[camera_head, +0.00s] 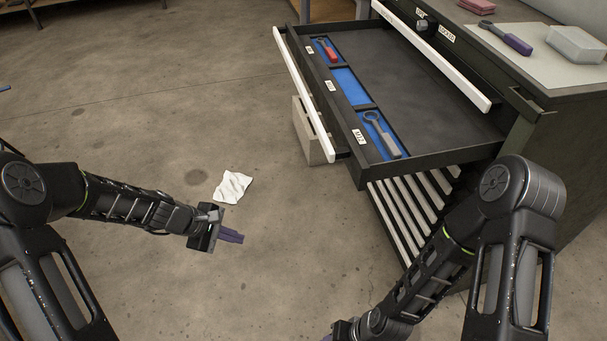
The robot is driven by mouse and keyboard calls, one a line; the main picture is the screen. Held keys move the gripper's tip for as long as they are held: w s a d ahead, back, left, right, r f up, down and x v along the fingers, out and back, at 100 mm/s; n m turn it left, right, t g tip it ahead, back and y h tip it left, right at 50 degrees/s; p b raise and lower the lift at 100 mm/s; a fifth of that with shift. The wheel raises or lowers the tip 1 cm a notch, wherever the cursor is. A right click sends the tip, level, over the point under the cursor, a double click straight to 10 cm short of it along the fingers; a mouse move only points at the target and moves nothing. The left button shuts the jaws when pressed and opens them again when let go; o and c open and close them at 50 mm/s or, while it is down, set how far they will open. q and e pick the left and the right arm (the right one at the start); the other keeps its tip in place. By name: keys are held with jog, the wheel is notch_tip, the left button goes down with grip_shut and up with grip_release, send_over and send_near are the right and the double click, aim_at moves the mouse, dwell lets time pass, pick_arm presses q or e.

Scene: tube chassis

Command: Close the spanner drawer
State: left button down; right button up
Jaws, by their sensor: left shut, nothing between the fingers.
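The spanner drawer (430,112) is pulled out of the dark cabinet (550,135), and a long white handle (303,95) runs along its front. Blue-lined compartments inside hold a red tool (327,50) and a grey spanner (382,134); the middle blue compartment (350,86) looks empty. My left gripper (232,237) is shut and empty, above the floor to the left of the drawer and apart from it. My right gripper (340,330) is at the bottom edge, below the drawer and mostly cut off, so its jaws cannot be judged.
Closed lower drawers with white handles (405,210) sit under the open one. A crumpled white cloth (232,187) lies on the floor. A purple-handled tool (506,38) and a pale block (576,45) lie on the cabinet top. The floor left of the drawer is mostly clear.

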pick_arm(q)
jog(key=w+d+r+n+h, duration=0.1)
jog(key=r+n+h, duration=0.1)
jog(key=r, duration=0.6)
jog(key=w+d+r+n+h+b, duration=0.1)
jog(key=w+r+n+h, duration=0.1)
jog(key=r+h, duration=0.3)
jog(key=w+d+r+n+t+h, duration=0.1)
jog(key=r+h, duration=0.3)
jog(key=r, duration=0.9)
jog(key=shift+w+d+n+b, duration=0.3)
jog(key=shift+w+d+n, duration=0.2)
jog(key=shift+n, duration=0.3)
pick_arm(e)
notch_tip(320, 180, down, 5)
jog(key=shift+w+r, duration=0.1)
jog(key=shift+r, duration=0.05)
pick_arm(q)
jog(key=b, duration=0.3)
send_near(318, 136)
jog(key=x, duration=0.6)
jog(key=shift+w+d+f, duration=0.1)
jog(key=shift+d+f, duration=0.05)
jog(key=shift+d, duration=0.2)
pick_arm(e)
jog(key=f, duration=0.3)
jog(key=shift+w+d, duration=0.4)
pick_arm(q)
jog(key=shift+d, duration=0.15)
